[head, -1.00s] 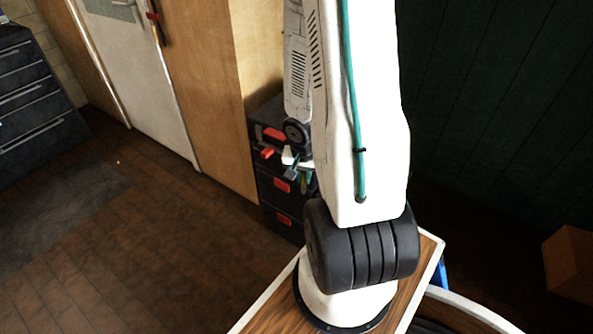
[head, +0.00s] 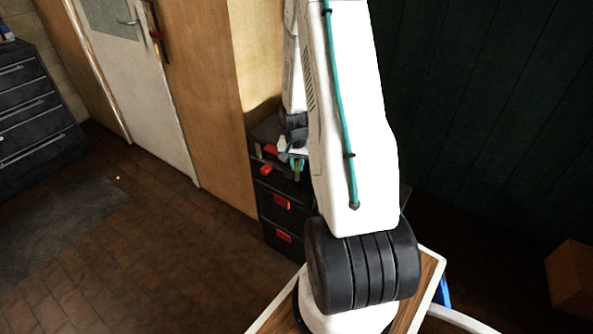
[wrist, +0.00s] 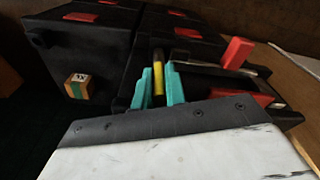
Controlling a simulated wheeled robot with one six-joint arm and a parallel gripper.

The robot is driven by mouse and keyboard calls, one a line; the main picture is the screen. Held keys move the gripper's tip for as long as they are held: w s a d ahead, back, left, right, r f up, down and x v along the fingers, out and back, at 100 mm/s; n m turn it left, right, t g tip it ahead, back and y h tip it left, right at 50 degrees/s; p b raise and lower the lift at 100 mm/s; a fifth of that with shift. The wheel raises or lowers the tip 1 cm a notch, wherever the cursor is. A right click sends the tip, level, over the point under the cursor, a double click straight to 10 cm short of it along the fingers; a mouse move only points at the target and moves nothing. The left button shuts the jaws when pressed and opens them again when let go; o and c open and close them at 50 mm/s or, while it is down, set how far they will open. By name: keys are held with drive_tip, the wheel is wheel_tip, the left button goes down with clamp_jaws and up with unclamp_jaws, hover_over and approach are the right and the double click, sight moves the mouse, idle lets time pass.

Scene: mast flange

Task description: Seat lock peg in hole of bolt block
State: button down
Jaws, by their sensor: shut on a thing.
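My gripper (wrist: 158,78) shows in the wrist view with two teal fingers. They are closed around a slim yellow peg (wrist: 158,80), which stands between them with its top by the black boxes. In the head view my gripper (head: 297,166) is small and partly hidden behind my arm, in front of the stack of black boxes. I cannot pick out the bolt block or its hole with certainty in either view. The lower end of the peg is hidden behind the gripper body.
Black boxes (head: 282,205) with red latches are stacked by the wooden panel (head: 205,90). A small tan block (wrist: 76,86) with a green stripe and label shows at left in the wrist view. A dark drawer cabinet (head: 35,110) stands far left. The floor between is clear.

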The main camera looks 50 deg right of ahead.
sight(297, 169)
drive_tip(key=shift+w+d, duration=0.4)
drive_tip(key=shift+w, duration=0.1)
wheel_tip(297, 169, down, 4)
drive_tip(key=shift+s+r, duration=0.1)
drive_tip(key=shift+r, duration=0.1)
drive_tip(key=c, duration=1.4)
unclamp_jaws()
drive_tip(key=shift+c, duration=0.2)
